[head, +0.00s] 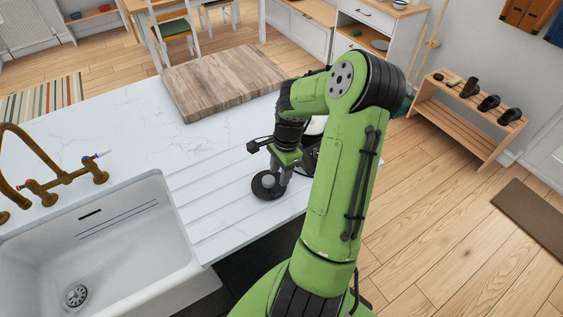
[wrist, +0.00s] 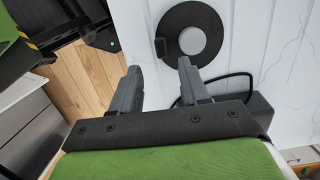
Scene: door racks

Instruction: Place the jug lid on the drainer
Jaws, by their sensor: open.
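The jug lid (head: 268,186) is a dark round disc with a grey raised centre. It lies flat on the grooved drainer (head: 217,211), near its right end by the worktop edge. In the wrist view the lid (wrist: 203,14) shows just beyond the fingertips. My gripper (head: 281,171) is right over the lid in the head view, pointing down. In the wrist view my gripper (wrist: 158,67) has its fingers apart with nothing between them. Fingertip contact with the lid cannot be told.
A white sink (head: 135,252) with a brass tap (head: 62,182) is left of the drainer. A wooden board (head: 222,80) lies behind on the worktop. A pale object (head: 316,126) is partly hidden behind my arm. Clear worktop lies between board and sink.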

